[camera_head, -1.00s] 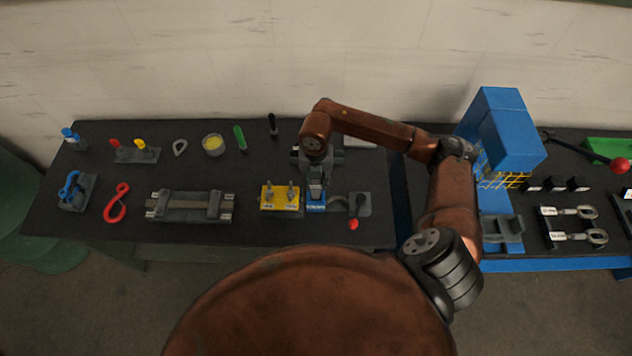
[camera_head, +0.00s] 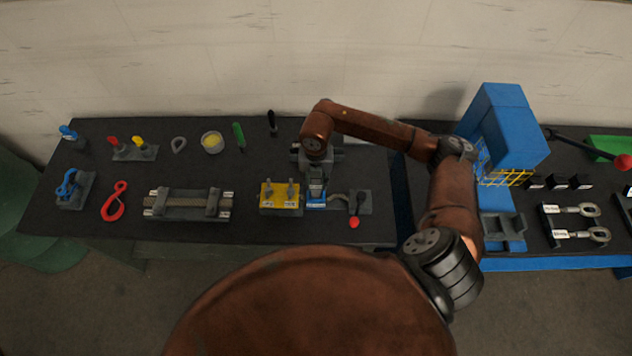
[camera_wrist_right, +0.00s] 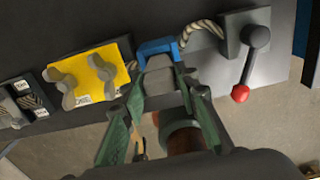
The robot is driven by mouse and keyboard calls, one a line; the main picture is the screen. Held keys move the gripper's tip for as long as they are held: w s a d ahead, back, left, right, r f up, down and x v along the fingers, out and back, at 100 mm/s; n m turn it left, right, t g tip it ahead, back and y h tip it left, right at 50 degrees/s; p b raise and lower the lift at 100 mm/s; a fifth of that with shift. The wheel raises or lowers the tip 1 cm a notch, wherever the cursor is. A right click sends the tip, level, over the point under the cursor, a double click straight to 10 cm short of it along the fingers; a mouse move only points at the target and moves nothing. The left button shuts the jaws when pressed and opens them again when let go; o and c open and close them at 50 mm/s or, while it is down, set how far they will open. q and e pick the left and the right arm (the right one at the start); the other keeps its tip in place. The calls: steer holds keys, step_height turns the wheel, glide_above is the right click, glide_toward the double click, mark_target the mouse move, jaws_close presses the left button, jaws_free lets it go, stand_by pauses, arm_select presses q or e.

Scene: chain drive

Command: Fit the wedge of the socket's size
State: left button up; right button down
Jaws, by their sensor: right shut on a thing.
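My right gripper (camera_head: 316,190) is over the blue socket (camera_head: 316,207), right of the yellow block. In the right wrist view, the gripper's fingers (camera_wrist_right: 160,80) are shut on a grey piece (camera_wrist_right: 159,66), which looks like a wedge. The piece is at the blue socket (camera_wrist_right: 154,46); I cannot tell how deep it sits, as the fingers hide part of it. A rope (camera_wrist_right: 203,30) loops beside the socket. The yellow block (camera_head: 280,198) holds two grey upright pieces and has white labels; it also shows in the wrist view (camera_wrist_right: 95,75). My left gripper is out of view.
A lever with a red knob (camera_head: 354,222) stands just right of the socket. A grey fixture with a rope (camera_head: 187,204) lies left of the yellow block. A red hook (camera_head: 113,202) and a cup (camera_head: 212,143) are further left. A blue machine (camera_head: 505,130) stands right.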

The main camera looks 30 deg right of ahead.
mark_target(316, 190)
steer(key=shift+f+b, duration=2)
steer(key=shift+f, duration=0.6)
stand_by(0.4)
steer(key=c, duration=1.4)
jaws_free()
steer(key=shift+c, duration=0.2)
steer(key=shift+f, duration=0.1)
step_height(316, 190, up, 12)
steer(key=shift+r, duration=0.1)
steer(key=shift+s+d, duration=0.1)
